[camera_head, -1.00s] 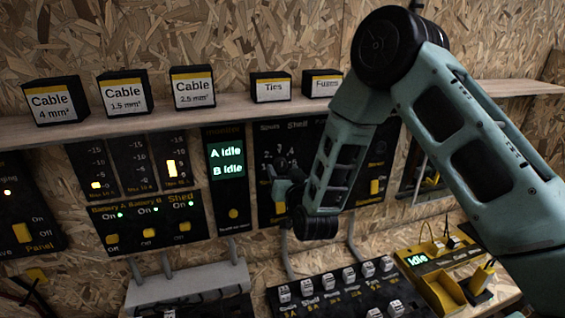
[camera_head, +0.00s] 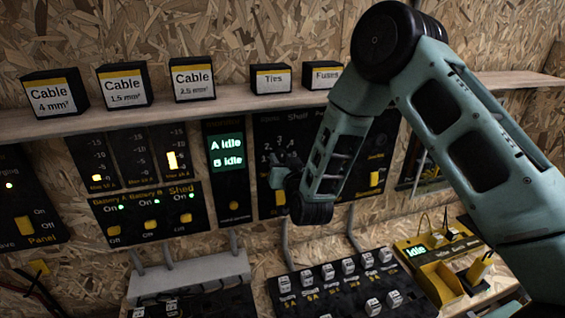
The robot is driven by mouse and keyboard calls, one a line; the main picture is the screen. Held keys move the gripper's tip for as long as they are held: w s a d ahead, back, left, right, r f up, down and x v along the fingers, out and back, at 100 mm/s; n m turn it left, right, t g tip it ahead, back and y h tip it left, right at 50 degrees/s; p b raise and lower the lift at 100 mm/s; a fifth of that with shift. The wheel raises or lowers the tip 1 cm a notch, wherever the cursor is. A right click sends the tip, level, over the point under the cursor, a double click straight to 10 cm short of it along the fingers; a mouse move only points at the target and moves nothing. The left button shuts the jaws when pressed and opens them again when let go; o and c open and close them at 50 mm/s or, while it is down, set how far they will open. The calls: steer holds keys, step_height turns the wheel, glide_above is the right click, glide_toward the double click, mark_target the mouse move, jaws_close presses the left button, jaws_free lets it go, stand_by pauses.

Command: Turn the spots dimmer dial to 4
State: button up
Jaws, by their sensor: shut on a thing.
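The dimmer panel (camera_head: 268,135) is a black board on the wall below the shelf, with "Shelf" readable at its top and white scale digits around a dial. The spots dial itself is hidden behind my gripper (camera_head: 277,178). My gripper is at the panel's left part, just below the scale digits, and is shut on the spots dial. Its fingertips are small and dark here, and I cannot read which number the dial points to. A yellow switch (camera_head: 280,197) shows just below my gripper.
A wooden shelf (camera_head: 225,108) with labelled boxes runs above the panels. A display panel (camera_head: 226,152) reading "A Idle, B Idle" stands left of my gripper. A fuse board (camera_head: 330,295) lies below, with a yellow charger unit (camera_head: 440,285) at right.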

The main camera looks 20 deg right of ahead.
steer(key=shift+f+b, duration=0.15)
steer(key=shift+b, duration=0.2)
steer(key=shift+f+m+b, duration=0.15)
steer(key=shift+m+b, duration=0.65)
steer(key=shift+b, duration=0.35)
steer(key=m+b, duration=0.6)
steer(key=b, duration=0.4)
steer(key=shift+m, duration=0.4)
steer(key=shift+r+m+b, duration=0.25)
steer(key=shift+m+b, duration=0.35)
steer(key=shift+b, duration=0.15)
steer(key=shift+a, duration=0.1)
steer(key=o, duration=1)
steer(key=shift+r, duration=0.1)
